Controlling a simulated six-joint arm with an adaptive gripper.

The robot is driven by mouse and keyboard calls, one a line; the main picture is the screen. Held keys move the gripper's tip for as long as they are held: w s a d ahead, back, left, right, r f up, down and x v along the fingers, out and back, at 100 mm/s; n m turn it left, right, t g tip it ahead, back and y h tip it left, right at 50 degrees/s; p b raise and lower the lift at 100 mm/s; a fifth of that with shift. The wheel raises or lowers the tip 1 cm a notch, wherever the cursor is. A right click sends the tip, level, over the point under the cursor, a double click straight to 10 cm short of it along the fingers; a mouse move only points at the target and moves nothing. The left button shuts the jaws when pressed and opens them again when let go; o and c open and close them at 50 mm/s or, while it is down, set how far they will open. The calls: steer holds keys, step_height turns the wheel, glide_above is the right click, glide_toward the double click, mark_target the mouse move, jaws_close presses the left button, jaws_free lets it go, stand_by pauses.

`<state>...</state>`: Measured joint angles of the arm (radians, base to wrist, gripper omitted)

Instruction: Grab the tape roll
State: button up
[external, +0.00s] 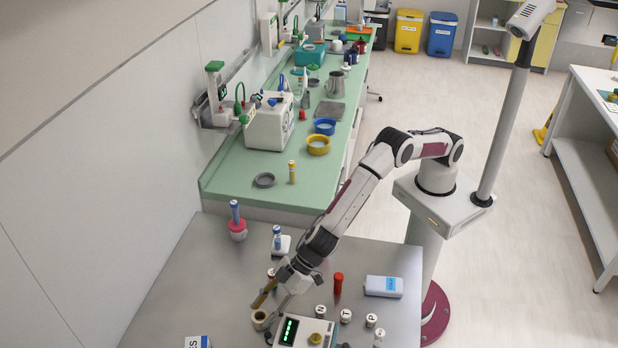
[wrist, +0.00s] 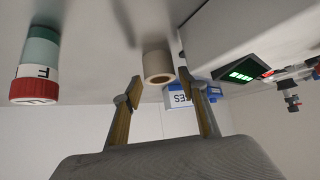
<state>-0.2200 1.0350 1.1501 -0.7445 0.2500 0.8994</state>
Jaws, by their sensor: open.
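The tape roll (external: 259,322) is a small cream ring on the metal table, left of a device with a green display. In the wrist view the tape roll (wrist: 156,62) shows its round hole and lies ahead of the space between the fingertips. My gripper (external: 271,301) is low over the table, right by the roll. In the wrist view my gripper (wrist: 164,88) is open, with one tan-padded finger on each side and nothing held between them. I cannot tell whether a finger touches the roll.
The display device (external: 303,331) stands close on the right. Small lettered jars (external: 345,315), a red cylinder (external: 338,283) and a white-blue box (external: 384,286) stand further right. A lettered box (external: 197,342) is at the front left.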

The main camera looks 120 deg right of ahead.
steer(key=shift+w+f, duration=0.3)
stand_by(0.4)
steer(key=c, duration=0.8)
